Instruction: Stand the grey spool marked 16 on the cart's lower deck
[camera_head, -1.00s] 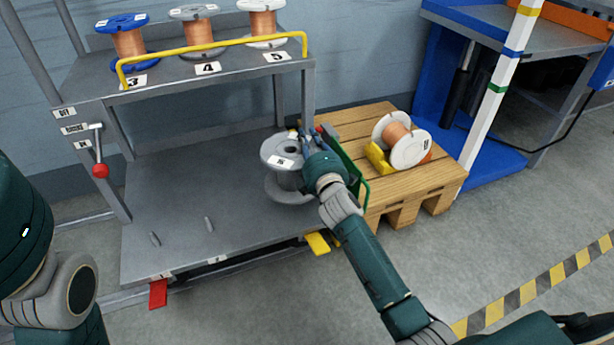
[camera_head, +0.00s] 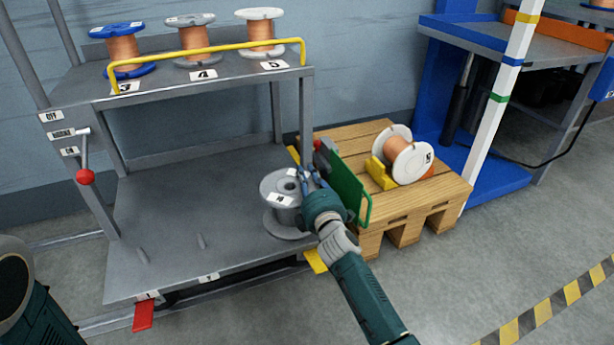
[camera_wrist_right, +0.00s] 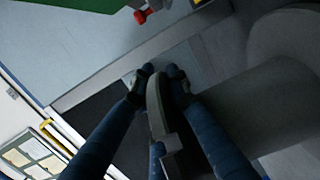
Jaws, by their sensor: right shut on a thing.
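The grey spool (camera_head: 283,213) is upright at the right end of the cart's lower deck (camera_head: 160,215), near its front right corner. A small white label shows on its top flange, too small to read surely. My right gripper (camera_head: 308,180) is shut on the flange's right rim. In the right wrist view my fingers (camera_wrist_right: 157,82) pinch the grey flange edge, and the spool body (camera_wrist_right: 255,95) fills the right. I cannot tell whether the bottom flange touches the deck. My left gripper is out of view; only part of that arm shows at the left edge.
Pegs (camera_head: 202,241) stand on the lower deck, whose left and middle are free. The upper shelf holds copper spools behind a yellow rail (camera_head: 210,50). A lever with a red knob (camera_head: 85,177) is at left. A green panel (camera_head: 350,185) and a pallet (camera_head: 440,195) stand right.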

